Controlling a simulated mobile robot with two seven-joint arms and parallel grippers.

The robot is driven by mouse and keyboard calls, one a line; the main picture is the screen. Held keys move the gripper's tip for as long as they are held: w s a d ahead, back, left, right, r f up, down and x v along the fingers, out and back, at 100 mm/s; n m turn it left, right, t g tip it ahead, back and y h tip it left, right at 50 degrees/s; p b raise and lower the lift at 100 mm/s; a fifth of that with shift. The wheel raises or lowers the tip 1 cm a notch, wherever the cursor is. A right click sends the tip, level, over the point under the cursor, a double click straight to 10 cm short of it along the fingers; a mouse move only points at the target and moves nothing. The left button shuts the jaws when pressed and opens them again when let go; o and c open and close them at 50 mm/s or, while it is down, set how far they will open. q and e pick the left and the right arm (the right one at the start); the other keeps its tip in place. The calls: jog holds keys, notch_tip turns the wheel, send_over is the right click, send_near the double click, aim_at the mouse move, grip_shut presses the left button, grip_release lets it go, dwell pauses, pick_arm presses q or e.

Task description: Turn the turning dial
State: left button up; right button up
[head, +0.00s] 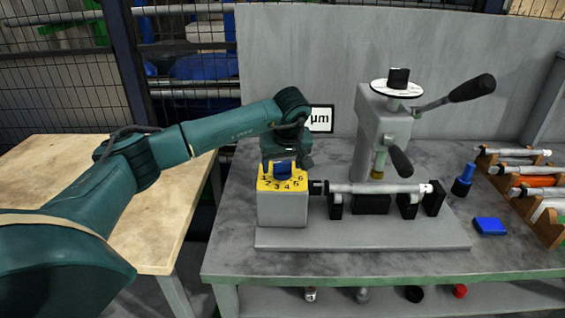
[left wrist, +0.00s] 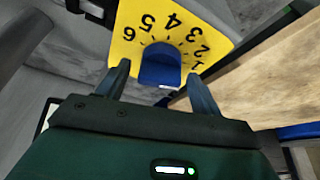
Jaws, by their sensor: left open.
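The turning dial is a blue knob (head: 283,172) on a yellow plate (head: 268,185) numbered 1 to 6, on top of a grey box (head: 283,210). In the left wrist view the blue knob (left wrist: 159,66) stands on the yellow plate (left wrist: 215,22), with a white mark at its near edge. My left gripper (head: 284,163) is over the dial; in the wrist view its open fingers (left wrist: 158,72) stand on either side of the knob, with gaps showing between fingers and knob. Which number the dial points to is unclear. My right gripper is not in view.
A shaft (head: 378,188) lies on black supports right of the box. Behind it stands a grey column (head: 380,135) with black-handled levers. A blue block (head: 489,226), a blue bottle (head: 463,180) and a wooden rack (head: 527,205) are at the right. A wooden table (head: 165,215) is at the left.

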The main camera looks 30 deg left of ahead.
pick_arm(q)
jog(key=shift+f, duration=0.3)
jog(key=shift+c, duration=0.5)
jog(key=c, duration=0.8)
jog(key=shift+c, duration=0.2)
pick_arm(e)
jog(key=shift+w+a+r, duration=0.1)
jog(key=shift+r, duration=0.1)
